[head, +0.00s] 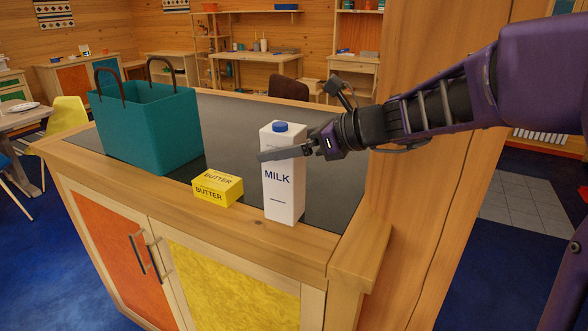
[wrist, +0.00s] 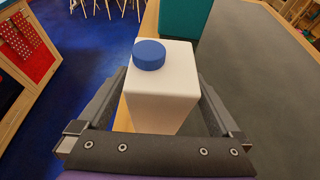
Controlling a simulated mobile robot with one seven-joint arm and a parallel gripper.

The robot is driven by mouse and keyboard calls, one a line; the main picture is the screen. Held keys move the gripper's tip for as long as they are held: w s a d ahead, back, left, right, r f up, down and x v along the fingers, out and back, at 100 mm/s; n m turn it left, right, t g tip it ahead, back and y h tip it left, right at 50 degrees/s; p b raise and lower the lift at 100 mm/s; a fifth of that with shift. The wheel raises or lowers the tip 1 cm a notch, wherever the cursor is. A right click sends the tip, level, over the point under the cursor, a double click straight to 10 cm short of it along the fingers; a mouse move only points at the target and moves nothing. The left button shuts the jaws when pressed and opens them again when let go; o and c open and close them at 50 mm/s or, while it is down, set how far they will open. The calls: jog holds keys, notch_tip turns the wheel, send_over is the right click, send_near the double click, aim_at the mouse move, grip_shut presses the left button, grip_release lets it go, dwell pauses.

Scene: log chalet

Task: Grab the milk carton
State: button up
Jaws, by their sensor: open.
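The milk carton (head: 284,186) is white with a blue cap and stands upright near the front edge of the counter in the head view. In the wrist view the carton (wrist: 163,85) shows from above, its blue cap toward the upper left. My gripper (head: 262,156) is at the carton's upper part, with one finger across its near side in the head view. In the wrist view my gripper (wrist: 157,95) is open, with one finger on each side of the carton. I cannot tell whether either finger touches it. The far finger is hidden in the head view.
A yellow butter box (head: 217,188) lies just left of the carton. A teal bag (head: 148,125) with brown handles stands further left on the counter (head: 240,115). A wooden post (head: 425,190) rises to the right. The dark counter top behind the carton is clear.

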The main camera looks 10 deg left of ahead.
grip_shut()
jog(key=shift+r, duration=0.1)
dwell(0.4)
jog(key=shift+r, duration=0.2)
